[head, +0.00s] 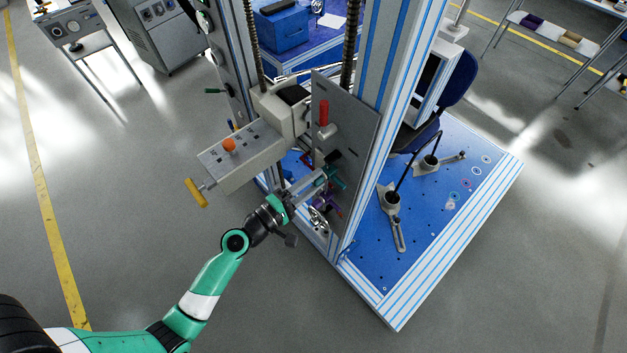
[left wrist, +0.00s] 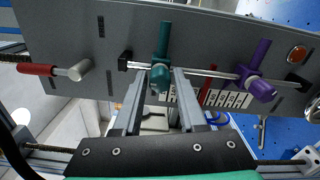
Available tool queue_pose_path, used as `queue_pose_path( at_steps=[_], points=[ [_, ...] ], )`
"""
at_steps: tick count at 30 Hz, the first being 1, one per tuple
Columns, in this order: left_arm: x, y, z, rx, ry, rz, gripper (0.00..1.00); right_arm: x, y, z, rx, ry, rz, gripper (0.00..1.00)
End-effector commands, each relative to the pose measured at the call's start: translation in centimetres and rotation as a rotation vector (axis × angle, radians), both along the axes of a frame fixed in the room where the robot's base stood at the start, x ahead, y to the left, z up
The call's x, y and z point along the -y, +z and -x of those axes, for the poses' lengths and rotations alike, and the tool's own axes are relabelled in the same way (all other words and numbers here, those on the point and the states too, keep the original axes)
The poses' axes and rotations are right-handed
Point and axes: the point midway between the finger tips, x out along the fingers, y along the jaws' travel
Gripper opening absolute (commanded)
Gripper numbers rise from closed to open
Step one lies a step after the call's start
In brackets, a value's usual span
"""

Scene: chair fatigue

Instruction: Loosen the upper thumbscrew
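The upper thumbscrew is teal, with a long bar handle (left wrist: 163,42) and a round knob, on a thin metal rod along the grey plate. In the head view the teal thumbscrew (head: 335,178) is partly hidden by my gripper. A purple thumbscrew (left wrist: 256,68) sits further along the same rod, and lower down in the head view (head: 319,207). My left gripper (head: 319,182) points at the plate. In the left wrist view its fingertips (left wrist: 161,73) stand either side of the teal knob, apparently with small gaps. My right gripper is not in view.
The grey plate (left wrist: 225,40) carries a red lever (left wrist: 38,70), a red pointer (left wrist: 207,84) and small white labels. In the head view a grey arm (head: 240,150) with an orange knob (head: 229,145) juts out above my gripper. A blue perforated base (head: 430,215) lies right of the frame.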

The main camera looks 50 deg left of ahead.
Motion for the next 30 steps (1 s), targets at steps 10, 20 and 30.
queue_pose_path(
  at_steps=[10, 20, 30],
  points=[
    [0.0, 0.0, 0.0, 0.000, 0.000, -0.002, 0.62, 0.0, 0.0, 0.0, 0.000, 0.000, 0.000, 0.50],
    [-0.1, -0.4, 4.5, -0.003, 0.005, -0.001, 0.62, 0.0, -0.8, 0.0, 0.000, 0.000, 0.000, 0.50],
    [0.0, -0.2, 11.1, -0.002, 0.004, 0.000, 0.62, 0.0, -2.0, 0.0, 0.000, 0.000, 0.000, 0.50]
  ],
)
